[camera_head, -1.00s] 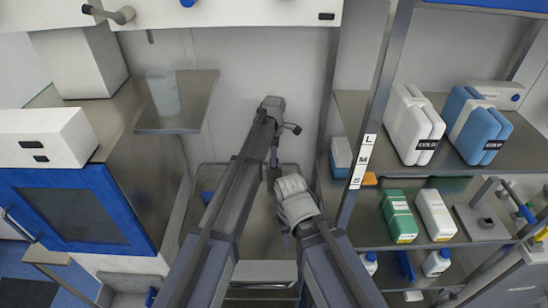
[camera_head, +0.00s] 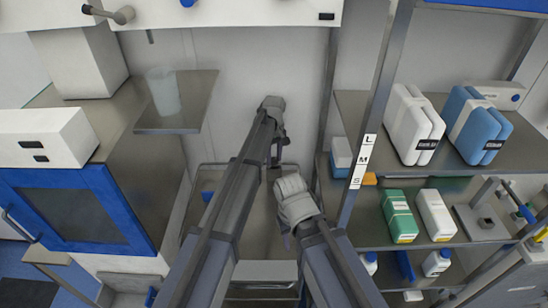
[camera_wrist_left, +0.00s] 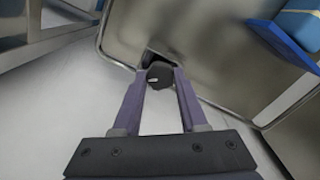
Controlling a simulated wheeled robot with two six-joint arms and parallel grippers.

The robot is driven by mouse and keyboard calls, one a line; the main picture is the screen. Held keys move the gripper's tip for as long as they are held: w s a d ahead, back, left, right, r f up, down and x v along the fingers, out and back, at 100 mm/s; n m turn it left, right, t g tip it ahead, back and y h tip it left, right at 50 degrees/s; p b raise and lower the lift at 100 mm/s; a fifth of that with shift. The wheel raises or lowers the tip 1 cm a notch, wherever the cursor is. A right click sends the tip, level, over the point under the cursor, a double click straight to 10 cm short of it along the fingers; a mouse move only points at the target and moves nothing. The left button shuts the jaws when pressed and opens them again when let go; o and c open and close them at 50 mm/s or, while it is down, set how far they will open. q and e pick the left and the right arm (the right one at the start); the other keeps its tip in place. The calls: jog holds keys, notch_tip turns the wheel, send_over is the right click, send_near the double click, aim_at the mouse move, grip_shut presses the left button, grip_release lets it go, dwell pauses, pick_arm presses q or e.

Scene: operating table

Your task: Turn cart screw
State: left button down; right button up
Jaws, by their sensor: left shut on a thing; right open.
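The cart screw (camera_wrist_left: 159,74) is a dark round knob with a small pale mark, at the edge of the metal cart (camera_wrist_left: 220,62) in the left wrist view. My left gripper (camera_wrist_left: 160,80) has its two purple fingers shut on the screw, one on each side. In the head view my left gripper (camera_head: 276,163) points down over the cart's far edge, and the screw is too hidden there to make out. My right gripper (camera_head: 287,240) hangs low over the cart, near the left arm, open with nothing seen in it.
A shelf rack with white and blue canisters (camera_head: 412,125) and green and white boxes (camera_head: 398,215) stands to the right. A cabinet with a blue-framed door (camera_head: 75,212) and a small shelf holding a clear beaker (camera_head: 163,92) are to the left. A white wall lies behind the cart.

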pick_arm(q)
jog(key=m, duration=1.4)
jog(key=shift+m, duration=0.3)
jog(key=m, duration=0.3)
jog(key=shift+m, duration=0.3)
jog(key=m, duration=0.3)
jog(key=shift+m, duration=0.4)
jog(key=m, duration=0.6)
jog(key=shift+m, duration=0.3)
